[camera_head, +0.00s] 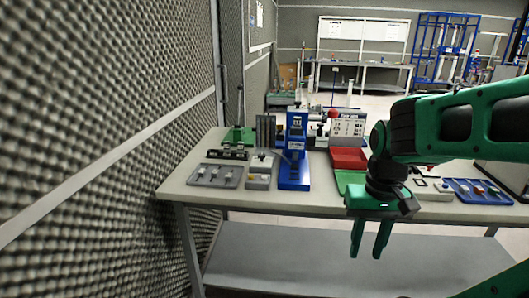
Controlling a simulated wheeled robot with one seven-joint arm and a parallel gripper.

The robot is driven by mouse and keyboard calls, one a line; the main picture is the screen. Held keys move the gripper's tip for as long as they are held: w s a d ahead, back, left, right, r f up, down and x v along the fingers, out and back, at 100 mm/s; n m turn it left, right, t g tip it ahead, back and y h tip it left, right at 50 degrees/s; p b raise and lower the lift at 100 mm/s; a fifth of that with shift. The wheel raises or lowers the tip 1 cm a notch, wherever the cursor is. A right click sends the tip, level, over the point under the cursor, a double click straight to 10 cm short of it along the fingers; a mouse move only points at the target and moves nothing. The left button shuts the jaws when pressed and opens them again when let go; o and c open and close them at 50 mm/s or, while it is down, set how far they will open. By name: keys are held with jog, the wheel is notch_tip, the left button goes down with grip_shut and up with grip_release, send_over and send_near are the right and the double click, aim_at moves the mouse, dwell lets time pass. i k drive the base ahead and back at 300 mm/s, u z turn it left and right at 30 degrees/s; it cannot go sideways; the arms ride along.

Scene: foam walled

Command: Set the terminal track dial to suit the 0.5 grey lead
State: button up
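A blue bench press (294,165) with white lettering stands near the middle left of the table. The terminal track dial cannot be made out at this size, nor can its setting. A grey tray (214,176) with several small items lies at the table's left front. Which item is the 0.5 grey lead cannot be told. My gripper (367,252) hangs in front of the table's front edge, right of the press, fingers apart and empty.
The table (270,200) has a lower shelf (300,255). A red bin (348,158) and a green bin (346,182) sit right of the press. A blue tray (478,190) lies at the right. A foam wall (110,130) closes the left side.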

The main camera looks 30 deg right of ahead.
aim_at(262, 156)
jog(key=i, duration=0.9)
jog(key=u, duration=0.05)
